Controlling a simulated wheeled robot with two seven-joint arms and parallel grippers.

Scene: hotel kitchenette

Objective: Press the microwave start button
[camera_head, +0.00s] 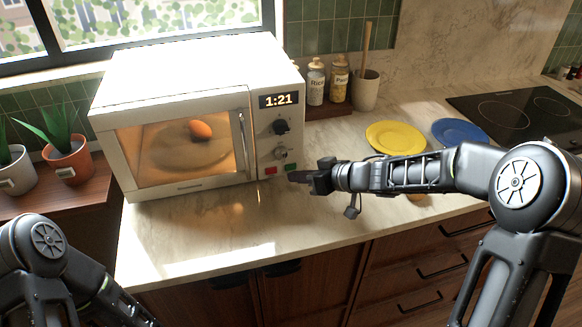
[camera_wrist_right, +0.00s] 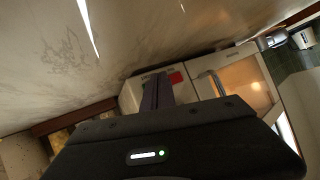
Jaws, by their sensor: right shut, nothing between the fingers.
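The white microwave (camera_head: 190,80) stands on the counter with its door closed. Its window is lit, with a round orange item (camera_head: 200,130) inside, and its display (camera_head: 279,100) reads 1:21. A red button (camera_head: 270,170) and a green button (camera_head: 290,167) sit low on its panel. My right gripper (camera_head: 293,176) is shut and empty, its tips just below and beside the green button; I cannot tell whether they touch. In the wrist view the shut fingers (camera_wrist_right: 157,90) point at the panel, next to the red button (camera_wrist_right: 176,77); the green button is hidden there. My left gripper is out of view.
Two jars (camera_head: 315,83) and a utensil pot (camera_head: 366,91) stand right of the microwave. A yellow plate (camera_head: 395,137), a blue plate (camera_head: 459,131) and a cooktop (camera_head: 515,110) lie beyond my right arm. Potted plants (camera_head: 68,158) stand at left. The counter front is clear.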

